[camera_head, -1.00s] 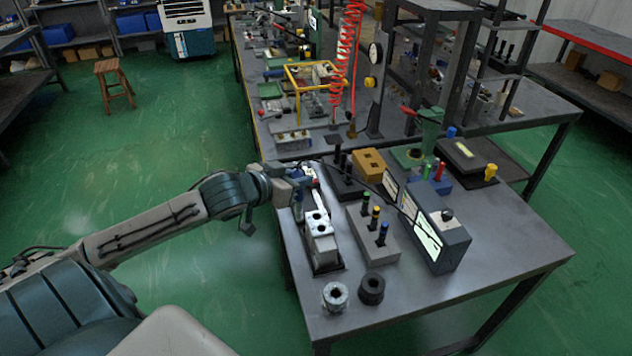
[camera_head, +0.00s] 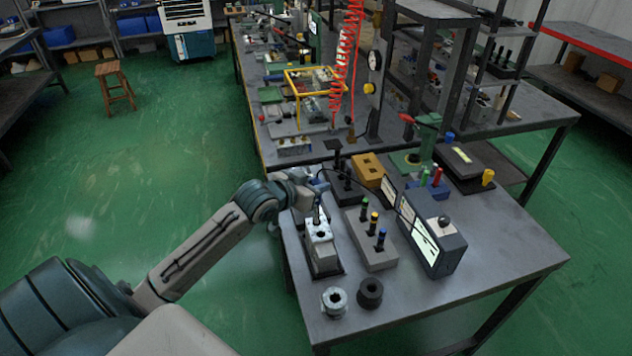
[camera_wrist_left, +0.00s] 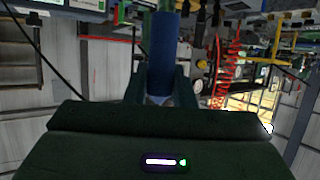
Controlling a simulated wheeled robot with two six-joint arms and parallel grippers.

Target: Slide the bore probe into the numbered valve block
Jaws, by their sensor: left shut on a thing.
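The light grey valve block (camera_head: 322,254) stands on a dark base near the table's left edge, with dark bores in its top. Any number on it is too small to read. My left gripper (camera_head: 312,190) is shut on the bore probe, just above the block's far end. The probe's thin shaft (camera_head: 317,214) points down, nearly upright, at the far bore; I cannot tell whether its tip is inside. In the left wrist view the probe's blue handle (camera_wrist_left: 163,52) stands between the fingers (camera_wrist_left: 158,88). My right gripper is out of view.
A grey block with coloured plugs (camera_head: 371,242) stands right of the valve block, then a display box (camera_head: 434,235). A black cable arches from my gripper towards the box. A silver ring (camera_head: 334,301) and black ring (camera_head: 370,292) lie in front. The front right table is clear.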

